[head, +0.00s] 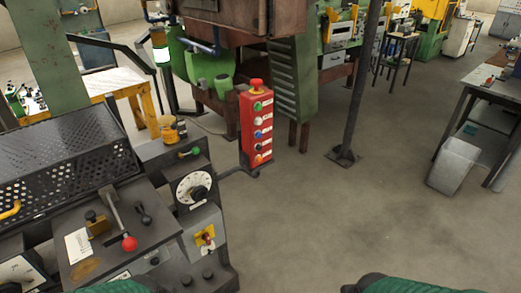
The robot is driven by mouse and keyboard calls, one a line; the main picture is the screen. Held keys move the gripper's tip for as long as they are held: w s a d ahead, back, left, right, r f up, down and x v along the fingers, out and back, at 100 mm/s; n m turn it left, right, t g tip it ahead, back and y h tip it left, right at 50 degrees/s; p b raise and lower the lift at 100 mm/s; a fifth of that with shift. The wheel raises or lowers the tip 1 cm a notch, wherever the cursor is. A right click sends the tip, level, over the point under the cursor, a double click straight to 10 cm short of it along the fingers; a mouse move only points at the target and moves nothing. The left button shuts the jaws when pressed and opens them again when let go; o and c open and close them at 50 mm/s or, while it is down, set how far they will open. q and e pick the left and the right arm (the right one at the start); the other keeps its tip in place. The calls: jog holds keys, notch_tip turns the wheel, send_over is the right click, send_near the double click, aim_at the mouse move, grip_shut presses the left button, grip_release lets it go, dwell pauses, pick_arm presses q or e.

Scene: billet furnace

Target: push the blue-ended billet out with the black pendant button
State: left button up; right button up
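A red pendant box (247,134) hangs upright near the middle of the head view, on a dark arm reaching from the control console. A red mushroom knob (257,86) tops it. Down its front run a green button (257,106), a white one (257,120), a blue one (258,133), a black button (258,146) and an orange one near the bottom. Small white labels sit beside them, too small to read. No blue-ended billet can be made out. Neither gripper shows; only green and dark parts, apparently of my arms, show at the bottom edge.
A console (130,245) with levers, a red-knobbed lever (129,243) and a dial (194,190) stands at left, close to the pendant. Green and rust-brown machinery (295,75) stands behind. A grey post (362,85) and a workbench (490,110) are to the right. The floor at centre right is clear.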

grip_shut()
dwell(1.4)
